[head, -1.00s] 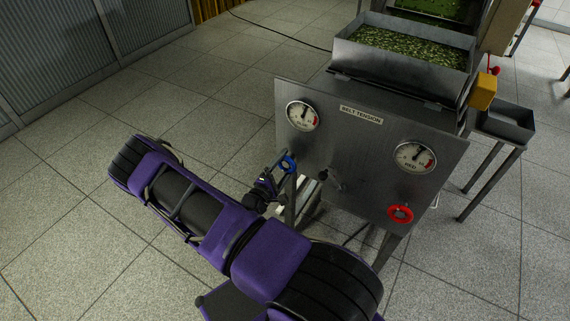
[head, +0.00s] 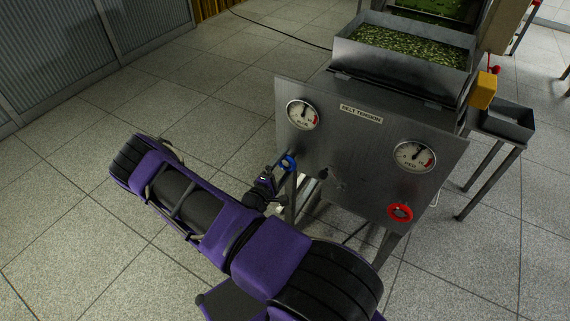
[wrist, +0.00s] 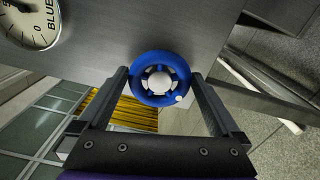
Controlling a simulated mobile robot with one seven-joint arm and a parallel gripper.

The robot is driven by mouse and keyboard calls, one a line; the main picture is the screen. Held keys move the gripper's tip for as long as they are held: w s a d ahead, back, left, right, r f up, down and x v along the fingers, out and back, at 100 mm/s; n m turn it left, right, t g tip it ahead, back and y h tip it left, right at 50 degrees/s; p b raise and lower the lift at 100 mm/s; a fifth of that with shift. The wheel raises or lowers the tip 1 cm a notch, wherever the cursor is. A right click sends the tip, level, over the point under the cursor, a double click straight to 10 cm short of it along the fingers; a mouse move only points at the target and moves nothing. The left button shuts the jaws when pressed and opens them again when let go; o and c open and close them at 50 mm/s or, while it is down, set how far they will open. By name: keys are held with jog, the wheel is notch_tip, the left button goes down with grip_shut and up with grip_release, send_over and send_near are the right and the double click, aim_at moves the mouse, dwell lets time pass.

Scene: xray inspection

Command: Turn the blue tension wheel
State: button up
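The blue tension wheel (head: 288,163) is on the left part of the steel belt tension panel, below the gauge with the blue label (head: 303,115). In the wrist view the blue wheel (wrist: 159,56) faces me, with a pale hub and a small white knob at its lower right rim. My gripper (head: 279,170) is at the wheel. In the wrist view its two fingers (wrist: 160,74) are spread, one on each side of the rim, with narrow gaps seeming to show. Contact cannot be made out for certain.
A red wheel (head: 401,213) and a second gauge (head: 415,156) are on the panel's right. A metal leg (head: 291,200) stands below the blue wheel. Floor to the left is clear.

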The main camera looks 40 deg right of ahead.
jog(key=v, duration=1.7)
jog(key=shift+a, duration=0.2)
jog(key=shift+s, duration=0.1)
